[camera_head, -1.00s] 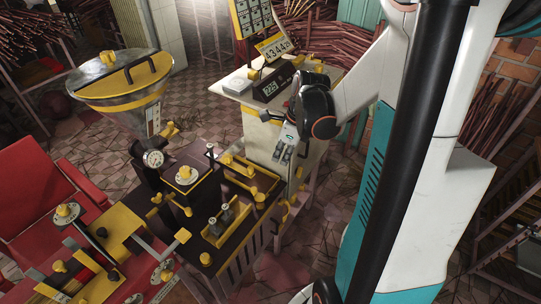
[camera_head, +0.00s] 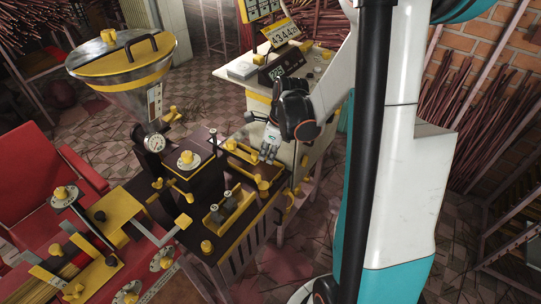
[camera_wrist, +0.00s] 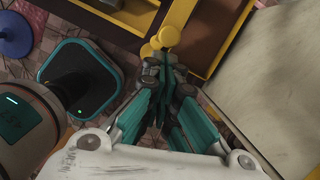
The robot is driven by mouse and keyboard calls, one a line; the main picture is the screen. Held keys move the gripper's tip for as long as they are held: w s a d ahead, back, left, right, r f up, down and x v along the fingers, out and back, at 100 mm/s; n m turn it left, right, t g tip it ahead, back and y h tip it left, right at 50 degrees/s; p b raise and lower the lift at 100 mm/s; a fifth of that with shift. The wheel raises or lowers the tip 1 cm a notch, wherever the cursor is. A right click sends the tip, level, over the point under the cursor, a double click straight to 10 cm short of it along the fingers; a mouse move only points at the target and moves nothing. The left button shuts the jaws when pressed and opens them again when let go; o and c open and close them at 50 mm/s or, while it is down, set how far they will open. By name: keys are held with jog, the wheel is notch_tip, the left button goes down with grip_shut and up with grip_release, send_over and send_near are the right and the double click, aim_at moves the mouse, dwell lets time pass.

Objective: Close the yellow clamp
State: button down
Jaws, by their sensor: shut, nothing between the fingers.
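Several yellow handles and knobs sit on the dark extruder machine (camera_head: 232,240); I cannot tell for certain which one is the clamp. A yellow bar (camera_head: 240,151) lies along the machine's back edge, with a yellow knob (camera_head: 263,184) at its right. My gripper (camera_head: 268,153) hangs just above that right end, fingers pointing down, shut and empty. In the wrist view, a yellow knob (camera_wrist: 168,37) lies just beyond the shut fingertips (camera_wrist: 160,62), with yellow frame edges behind it. Whether the fingers touch it is unclear.
A white cabinet (camera_head: 312,106) with a black display box (camera_head: 282,67) stands behind my gripper. A steel hopper (camera_head: 124,75) with a yellow lid rises at left. Two grey-topped yellow parts (camera_head: 230,205) stand on the machine's front.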

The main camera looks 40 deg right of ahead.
jog(key=w, duration=0.1)
jog(key=w+a, duration=0.1)
jog(key=w, duration=0.2)
jog(key=shift+a, duration=0.25)
jog(key=shift+d, duration=0.1)
